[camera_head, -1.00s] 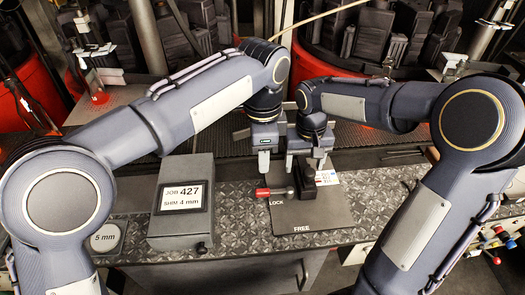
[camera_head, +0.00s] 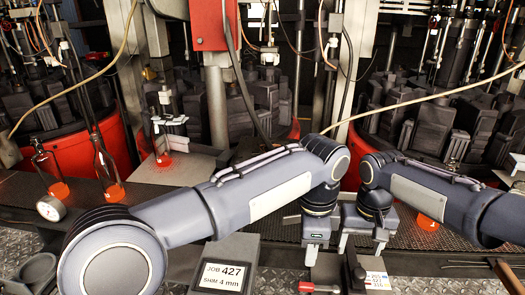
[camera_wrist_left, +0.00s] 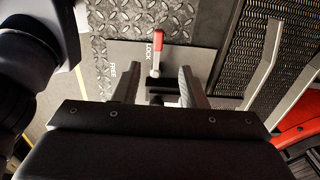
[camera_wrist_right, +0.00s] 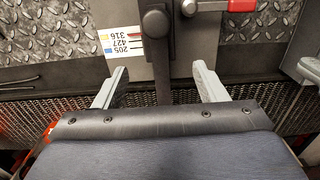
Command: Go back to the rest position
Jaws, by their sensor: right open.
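The red handle (camera_wrist_left: 157,48) lies beside the word LOCK. My right gripper (camera_head: 362,242) hangs close beside the left one. In the right wrist view its fingers (camera_wrist_right: 158,88) are wide apart, with a dark bar of the fixture beyond the gap. I cannot tell whether either gripper touches the clamp.
The job box (camera_head: 222,270) reads JOB 427, SHIM 4 mm. A number card (camera_head: 377,280) lies right of the clamp. Behind stand red rotary moulds (camera_head: 108,150), a grey post and hanging cables.

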